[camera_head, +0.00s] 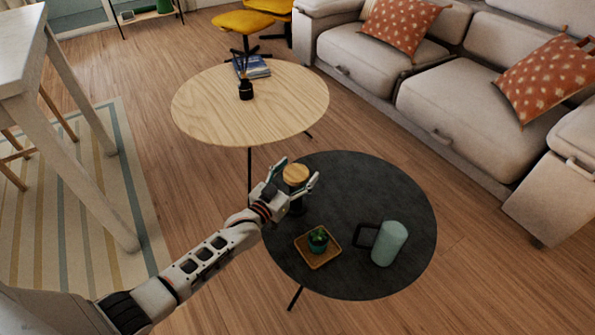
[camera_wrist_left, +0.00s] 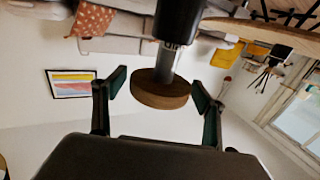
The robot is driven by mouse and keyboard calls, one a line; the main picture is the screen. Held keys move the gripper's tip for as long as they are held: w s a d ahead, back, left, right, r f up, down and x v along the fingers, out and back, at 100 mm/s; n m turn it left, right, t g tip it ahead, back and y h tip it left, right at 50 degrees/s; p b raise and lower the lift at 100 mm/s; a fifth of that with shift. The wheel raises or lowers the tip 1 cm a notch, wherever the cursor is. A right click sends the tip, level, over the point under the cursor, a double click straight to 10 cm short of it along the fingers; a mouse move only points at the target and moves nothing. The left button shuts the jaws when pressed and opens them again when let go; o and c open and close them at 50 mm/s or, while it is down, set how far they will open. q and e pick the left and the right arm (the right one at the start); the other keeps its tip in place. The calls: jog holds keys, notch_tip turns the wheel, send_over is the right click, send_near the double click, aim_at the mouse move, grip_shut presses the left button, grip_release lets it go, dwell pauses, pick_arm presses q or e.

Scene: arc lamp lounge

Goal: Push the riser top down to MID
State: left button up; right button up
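The riser stands on the dark round table (camera_head: 350,270). Its round wooden top (camera_head: 296,174) is raised on a grey stem (camera_wrist_left: 165,62) above a black sleeve (camera_wrist_left: 180,22) in the left wrist view, where the scene appears upside down. Small pale lettering on the sleeve is partly legible, perhaps "UP". My left gripper (camera_head: 295,172) is open, with its green-padded fingers on either side of the wooden top (camera_wrist_left: 160,92). I cannot tell whether a finger touches it. The head view mostly hides the lower riser behind my gripper. My right gripper is not in view.
A wooden table (camera_head: 205,105) stands behind, holding a black diffuser (camera_head: 246,90) and books (camera_head: 256,67).

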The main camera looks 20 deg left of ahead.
pick_arm(q)
jog(key=shift+s, duration=0.1)
jog(key=v, duration=1.2)
dwell(0.4)
